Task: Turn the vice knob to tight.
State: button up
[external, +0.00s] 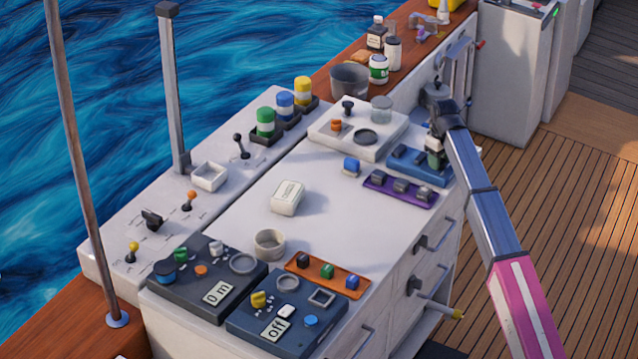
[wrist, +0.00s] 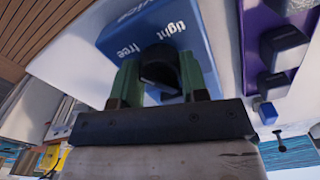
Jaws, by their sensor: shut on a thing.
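The vice knob (wrist: 159,66) is dark and round and stands on a blue panel (wrist: 118,32) in the wrist view. The panel carries the words "tight", "free" and "vice". In the external view the blue panel (external: 404,162) lies at the right edge of the white bench. My gripper (wrist: 160,78) has its green fingers on either side of the knob and is shut on it. In the external view my gripper (external: 435,160) is over the right end of the panel and hides the knob there. I cannot tell which word the knob points to.
A purple strip with dark blocks (external: 400,187) lies just in front of the blue panel. A small blue block (external: 351,165) is to its left. A white panel with a round dish (external: 352,135) lies behind. The middle of the bench (external: 335,222) is mostly clear.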

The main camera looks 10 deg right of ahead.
jog(key=m, duration=0.6)
jog(key=shift+m, duration=0.3)
jog(key=m, duration=0.6)
jog(key=shift+m, duration=0.3)
jog(key=o, duration=0.9)
jog(key=shift+r, duration=0.1)
notch_tip(320, 180, up, 11)
jog(key=shift+f, duration=0.15)
